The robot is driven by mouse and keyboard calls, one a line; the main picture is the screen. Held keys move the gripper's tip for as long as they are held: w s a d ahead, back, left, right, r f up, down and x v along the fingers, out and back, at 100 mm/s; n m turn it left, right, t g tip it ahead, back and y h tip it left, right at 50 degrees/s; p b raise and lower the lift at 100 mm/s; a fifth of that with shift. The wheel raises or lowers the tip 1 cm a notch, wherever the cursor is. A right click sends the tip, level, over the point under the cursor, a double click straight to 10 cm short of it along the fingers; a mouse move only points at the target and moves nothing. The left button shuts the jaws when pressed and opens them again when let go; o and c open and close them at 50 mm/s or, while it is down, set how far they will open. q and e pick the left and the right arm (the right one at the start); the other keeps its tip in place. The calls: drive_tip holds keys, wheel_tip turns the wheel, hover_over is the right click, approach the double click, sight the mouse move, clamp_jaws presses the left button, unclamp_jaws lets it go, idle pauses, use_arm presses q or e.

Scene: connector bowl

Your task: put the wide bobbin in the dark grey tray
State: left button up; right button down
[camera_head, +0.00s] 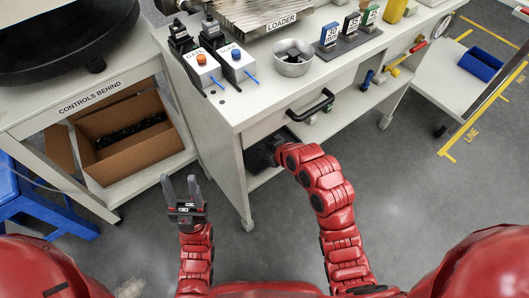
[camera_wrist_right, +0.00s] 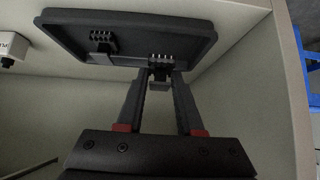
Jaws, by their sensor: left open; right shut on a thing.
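The dark grey tray (camera_wrist_right: 190,36) shows in the right wrist view on the pale shelf, its raised rim around it. My right gripper (camera_wrist_right: 160,82) reaches to the tray's near edge. It is shut on a small dark bobbin (camera_wrist_right: 160,60) with a row of pale pins. I cannot tell whether this bobbin touches the tray floor. Another dark pinned piece (camera_wrist_right: 102,40) lies in the tray, to the left. In the head view my right arm goes into the shelf opening under the bench, and its fingers are hidden. My left gripper (camera_head: 181,188) is open and empty, left of the bench.
The workbench (camera_head: 270,98) has a black drawer handle (camera_head: 310,105) above the shelf opening. A cardboard box (camera_head: 125,165) stands on the left shelf. A metal bowl (camera_head: 293,66) with dark pieces, grey boxes and labelled blocks stand on the bench top.

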sight(265, 150)
drive_tip(key=shift+w+a+f, duration=0.1)
drive_tip(key=shift+w+a, duration=0.05)
drive_tip(key=shift+w, duration=1.05)
drive_tip(key=shift+w+f+b, duration=0.1)
drive_tip(key=shift+f+b, duration=0.65)
drive_tip(key=shift+f, duration=1)
drive_tip(key=shift+f, duration=0.1)
drive_tip(key=c, duration=0.5)
unclamp_jaws()
drive_tip(key=shift+c, duration=0.2)
drive_tip(key=shift+r, duration=0.25)
drive_tip(key=p+v, duration=0.2)
drive_tip(key=v, duration=0.9)
drive_tip(key=shift+s+d+r+p, duration=0.15)
drive_tip(key=shift+s+d+p, duration=0.1)
drive_tip(key=shift+s+p, duration=0.15)
